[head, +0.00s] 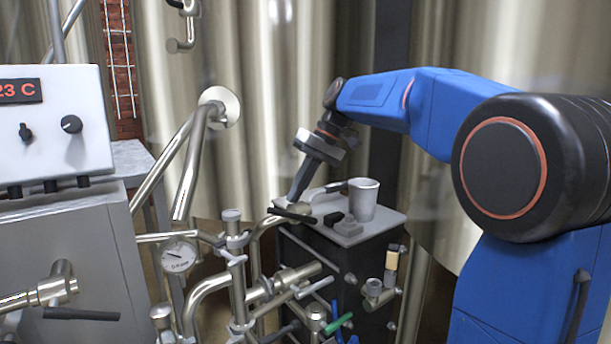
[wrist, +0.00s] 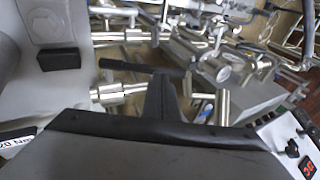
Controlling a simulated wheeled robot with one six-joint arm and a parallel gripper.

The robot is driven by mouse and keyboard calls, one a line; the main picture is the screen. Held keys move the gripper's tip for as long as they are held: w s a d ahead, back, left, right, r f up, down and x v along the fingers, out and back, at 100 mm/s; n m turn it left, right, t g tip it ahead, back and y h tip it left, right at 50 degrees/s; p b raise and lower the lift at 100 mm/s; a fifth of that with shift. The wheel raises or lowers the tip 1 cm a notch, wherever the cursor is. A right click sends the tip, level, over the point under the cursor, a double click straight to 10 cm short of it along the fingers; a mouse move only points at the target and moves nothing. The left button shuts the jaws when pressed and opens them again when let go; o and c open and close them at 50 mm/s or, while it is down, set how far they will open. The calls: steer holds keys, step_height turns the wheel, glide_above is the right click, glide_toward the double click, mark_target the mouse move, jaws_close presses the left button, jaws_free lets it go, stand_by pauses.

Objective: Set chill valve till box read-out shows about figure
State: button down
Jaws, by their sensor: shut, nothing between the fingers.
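The white box (head: 50,125) stands at the left of the head view. Its red read-out (head: 18,90) shows "23 C", cut by the picture edge. Part of a box with red digits (wrist: 307,167) shows at the lower right of the wrist view. A valve with a black lever handle (head: 292,215) sits on the pipework at the front left of the dark cabinet; the lever (wrist: 140,68) also shows in the wrist view. My gripper (head: 293,197) is shut and empty, pointing down at the lever. Its fingertips (wrist: 162,95) look close to the lever; I cannot tell whether they touch.
A metal mug (head: 363,200) and a small black block (head: 338,219) stand on the cabinet top (head: 385,222). A dial gauge (head: 177,257), a green-handled valve (head: 338,323) and another black-handled valve (head: 80,314) crowd the front. Large steel tanks stand behind.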

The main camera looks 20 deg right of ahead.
mark_target(290, 213)
steer(key=shift+x, duration=1.3)
steer(key=shift+a+f, duration=0.35)
steer(key=shift+f, duration=0.1)
steer(key=shift+r, duration=0.1)
